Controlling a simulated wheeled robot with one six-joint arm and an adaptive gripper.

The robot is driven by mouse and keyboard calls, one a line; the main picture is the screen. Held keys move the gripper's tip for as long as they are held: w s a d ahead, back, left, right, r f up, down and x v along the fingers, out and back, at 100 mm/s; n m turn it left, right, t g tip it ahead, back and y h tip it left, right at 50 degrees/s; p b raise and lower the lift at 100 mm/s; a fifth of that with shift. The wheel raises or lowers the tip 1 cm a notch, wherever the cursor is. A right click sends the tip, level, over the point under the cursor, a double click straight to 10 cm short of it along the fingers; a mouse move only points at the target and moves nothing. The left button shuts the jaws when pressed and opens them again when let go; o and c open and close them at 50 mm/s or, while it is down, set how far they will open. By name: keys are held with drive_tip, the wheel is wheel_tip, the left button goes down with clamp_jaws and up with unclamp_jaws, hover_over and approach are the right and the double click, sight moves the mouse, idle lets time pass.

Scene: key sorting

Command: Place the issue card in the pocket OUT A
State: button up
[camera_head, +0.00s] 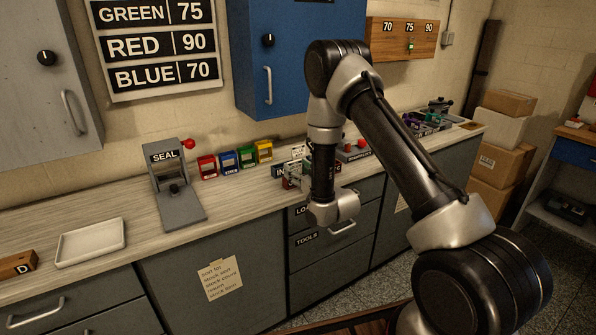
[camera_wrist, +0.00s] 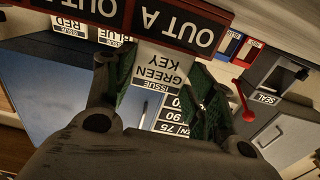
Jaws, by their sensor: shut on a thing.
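In the wrist view, which is upside down, my gripper (camera_wrist: 158,88) is shut on a white card reading GREEN KEY (camera_wrist: 165,62), between its two dark green finger pads. The pocket OUT A (camera_wrist: 178,22) has a black label in a red frame. The card's far end meets the label's edge. I cannot tell whether the card is inside the pocket or only against it. In the head view, my arm reaches over the counter, and the fingers, card and pocket cannot be told apart there.
More cards, labelled BLUE ISSUE (camera_wrist: 110,38) and RED ISSUE (camera_wrist: 70,28), sit beside the pocket. The SEAL press (camera_head: 175,187) and several coloured boxes (camera_head: 236,159) stand left of my arm. A white tray (camera_head: 91,243) lies far left. The counter before the press is clear.

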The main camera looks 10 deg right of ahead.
drive_tip(key=o, duration=0.9)
drive_tip(key=shift+f, duration=0.1)
